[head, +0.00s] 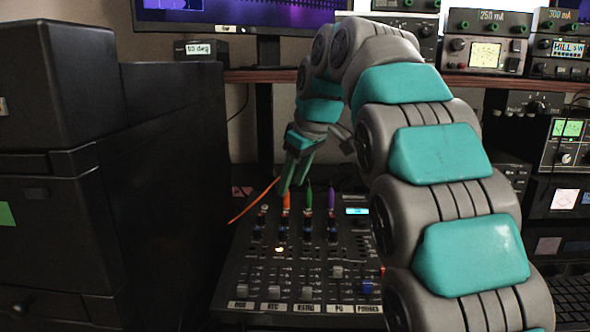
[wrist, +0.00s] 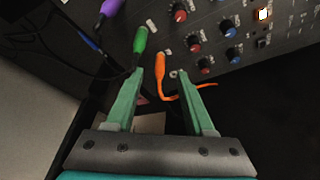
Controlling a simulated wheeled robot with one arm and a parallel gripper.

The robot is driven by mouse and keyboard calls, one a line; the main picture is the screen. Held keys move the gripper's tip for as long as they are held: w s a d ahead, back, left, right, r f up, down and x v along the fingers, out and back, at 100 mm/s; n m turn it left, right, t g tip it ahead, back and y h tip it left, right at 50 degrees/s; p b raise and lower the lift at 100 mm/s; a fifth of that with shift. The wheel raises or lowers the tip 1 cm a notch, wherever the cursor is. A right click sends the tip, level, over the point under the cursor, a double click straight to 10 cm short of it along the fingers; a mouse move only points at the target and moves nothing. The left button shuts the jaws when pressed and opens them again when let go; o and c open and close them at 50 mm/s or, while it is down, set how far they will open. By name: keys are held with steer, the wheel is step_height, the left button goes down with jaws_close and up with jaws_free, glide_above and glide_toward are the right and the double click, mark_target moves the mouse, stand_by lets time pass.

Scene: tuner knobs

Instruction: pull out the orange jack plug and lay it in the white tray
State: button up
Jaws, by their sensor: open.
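The orange jack plug (head: 286,201) stands upright in the mixer panel (head: 262,250), left of a green plug (head: 308,198) and a purple plug (head: 331,198). My gripper (head: 292,184) is open with its green fingers pointing down just at the orange plug's top. In the wrist view, the orange plug (wrist: 160,64) appears between the two fingertips (wrist: 160,74), with its orange cable trailing right. The green plug (wrist: 140,40) is close beyond the left fingertip. I cannot tell whether either finger touches a plug. I cannot make out the white tray in either view.
The purple plug (wrist: 110,8) stands farther along the row. Coloured knobs (wrist: 181,15) crowd the panel. A tall black cabinet (head: 165,170) stands close on the left. A monitor (head: 235,15) and rack instruments (head: 485,52) are behind. A pale patch (wrist: 150,122) shows below the fingertips.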

mark_target(288, 193)
steer(key=shift+x, duration=2.3)
jaws_close()
